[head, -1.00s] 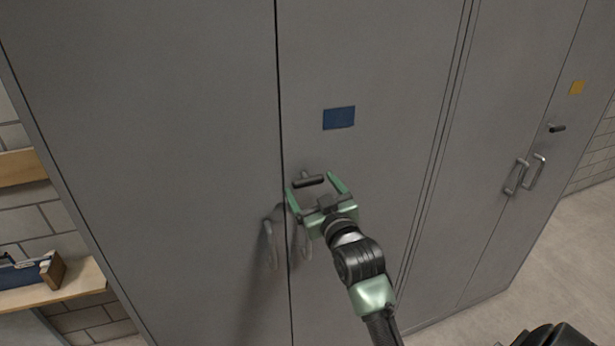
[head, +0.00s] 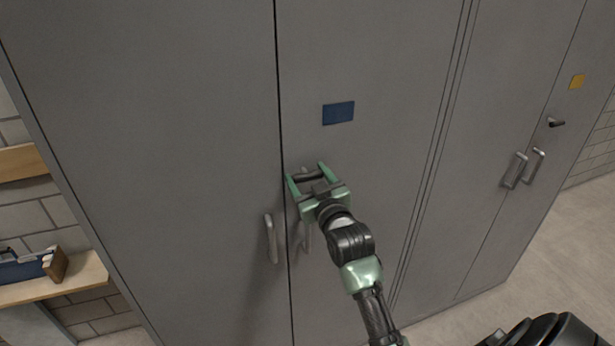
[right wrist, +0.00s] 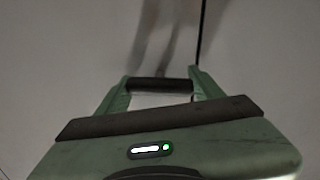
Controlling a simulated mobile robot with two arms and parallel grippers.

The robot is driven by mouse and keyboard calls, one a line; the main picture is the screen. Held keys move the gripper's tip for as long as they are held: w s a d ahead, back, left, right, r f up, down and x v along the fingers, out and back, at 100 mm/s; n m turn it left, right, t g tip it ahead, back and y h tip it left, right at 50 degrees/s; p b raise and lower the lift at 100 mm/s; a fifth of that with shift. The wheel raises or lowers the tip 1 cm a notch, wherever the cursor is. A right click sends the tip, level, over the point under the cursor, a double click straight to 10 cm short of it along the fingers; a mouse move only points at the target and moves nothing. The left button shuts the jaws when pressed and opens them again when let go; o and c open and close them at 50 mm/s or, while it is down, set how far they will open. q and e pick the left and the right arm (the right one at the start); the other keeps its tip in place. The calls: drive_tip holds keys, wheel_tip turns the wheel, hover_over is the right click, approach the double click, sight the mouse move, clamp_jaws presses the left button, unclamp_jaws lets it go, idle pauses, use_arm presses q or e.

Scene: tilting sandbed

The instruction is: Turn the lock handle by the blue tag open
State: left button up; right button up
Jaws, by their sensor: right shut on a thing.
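The blue tag (head: 338,113) is on the grey cabinet door, right of the seam between two doors. Below it is the lock handle (head: 308,175), a short dark bar. In the right wrist view the lock handle (right wrist: 160,85) lies crosswise between the fingers. My right gripper (head: 306,174) is at the handle and is shut on it, one finger at each end of the bar. It also shows in the right wrist view (right wrist: 155,88). My left gripper is not in view.
A pull handle (head: 270,238) is on the left door; another is partly hidden behind my right wrist. The neighbouring cabinet has an orange tag (head: 577,82), its own lock handle (head: 556,123) and two pull handles. A wooden shelf (head: 60,283) holds a blue toolbox (head: 25,267) at left.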

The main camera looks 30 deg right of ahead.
drive_tip(key=shift+m, duration=0.3)
drive_tip(key=m+p, duration=0.2)
drive_tip(key=m, duration=0.2)
drive_tip(key=m+p, duration=0.2)
drive_tip(key=m, duration=0.3)
drive_tip(key=shift+r+p, duration=0.1)
drive_tip(key=shift+p, duration=0.25)
drive_tip(key=m+p, duration=0.1)
drive_tip(key=m, duration=0.7)
drive_tip(key=shift+p, duration=0.3)
drive_tip(key=o, duration=1.3)
